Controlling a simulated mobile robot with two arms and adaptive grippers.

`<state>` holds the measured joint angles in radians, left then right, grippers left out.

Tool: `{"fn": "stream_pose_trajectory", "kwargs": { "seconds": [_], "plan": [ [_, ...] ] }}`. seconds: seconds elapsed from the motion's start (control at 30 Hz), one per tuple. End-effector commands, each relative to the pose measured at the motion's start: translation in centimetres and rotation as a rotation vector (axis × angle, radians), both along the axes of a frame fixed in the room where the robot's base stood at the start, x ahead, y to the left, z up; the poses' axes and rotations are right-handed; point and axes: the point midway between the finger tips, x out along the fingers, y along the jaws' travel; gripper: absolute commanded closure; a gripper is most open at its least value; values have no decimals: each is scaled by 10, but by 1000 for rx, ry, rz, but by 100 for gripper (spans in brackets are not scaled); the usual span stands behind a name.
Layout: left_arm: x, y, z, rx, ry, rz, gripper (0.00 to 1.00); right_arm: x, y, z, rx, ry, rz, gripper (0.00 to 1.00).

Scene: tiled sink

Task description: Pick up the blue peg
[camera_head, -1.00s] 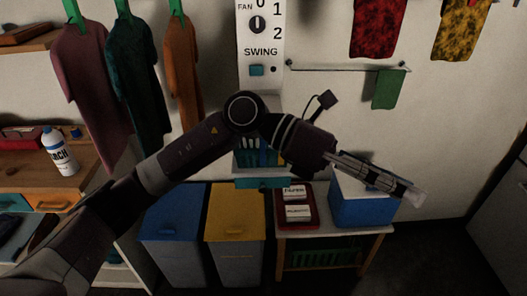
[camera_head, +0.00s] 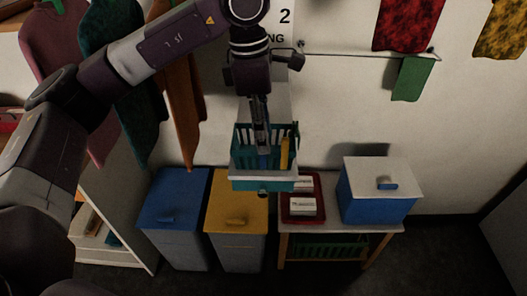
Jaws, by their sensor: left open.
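My left gripper (camera_head: 262,143) points down from above into a teal basket (camera_head: 241,157) on the wall. It is open, though its fingers look narrow and edge-on from here. A blue peg (camera_head: 263,160) shows in the basket just below the fingertips. I cannot tell whether the fingers touch it or stand around it. A yellow peg (camera_head: 285,153) stands in the basket just right of the gripper. The lower ends of the pegs are hidden by the basket front. My right gripper is out of view.
Below stand a blue-lidded bin (camera_head: 175,195) and a yellow-lidded bin (camera_head: 238,215). To the right, a small table (camera_head: 335,228) holds a red tray (camera_head: 314,217) and a blue box with a white lid (camera_head: 380,205). Hanging clothes (camera_head: 184,105) are close behind my left arm.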

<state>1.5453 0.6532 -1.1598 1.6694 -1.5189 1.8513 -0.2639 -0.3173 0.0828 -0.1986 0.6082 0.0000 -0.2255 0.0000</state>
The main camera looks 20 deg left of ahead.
Motion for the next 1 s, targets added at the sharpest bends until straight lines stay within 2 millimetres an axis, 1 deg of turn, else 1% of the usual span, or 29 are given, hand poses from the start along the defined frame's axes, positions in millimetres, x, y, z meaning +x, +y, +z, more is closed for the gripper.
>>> {"fn": "stream_pose_trajectory", "kwargs": {
  "seconds": [0.03, 0.13, 0.23, 0.3, 0.4, 0.53, 0.57, 0.83, 0.87, 1.0],
  "plan": [
    [-2, 3, -5, 2, 5, 2, 59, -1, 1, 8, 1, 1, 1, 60],
    [-3, 4, -21, 1, 5, 0, 59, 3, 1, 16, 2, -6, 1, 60],
    [-2, 2, -34, -1, 3, 1, 59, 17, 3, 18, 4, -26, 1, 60],
    [-1, 1, -39, -1, 2, 0, 59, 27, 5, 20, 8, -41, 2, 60],
    [-1, 1, -42, -1, 1, 0, 59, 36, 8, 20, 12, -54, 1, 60],
    [-1, 1, -42, -1, 1, 0, 59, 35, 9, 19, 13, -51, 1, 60],
    [-1, 1, -42, -1, 1, 0, 61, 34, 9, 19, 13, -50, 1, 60],
    [-1, 0, -41, -2, 0, 0, 91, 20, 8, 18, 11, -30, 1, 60],
    [-1, 0, -41, -2, 0, 0, 93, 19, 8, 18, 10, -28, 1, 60],
    [-1, 0, -41, -2, 0, 0, 93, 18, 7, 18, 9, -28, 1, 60]
  ]
}}
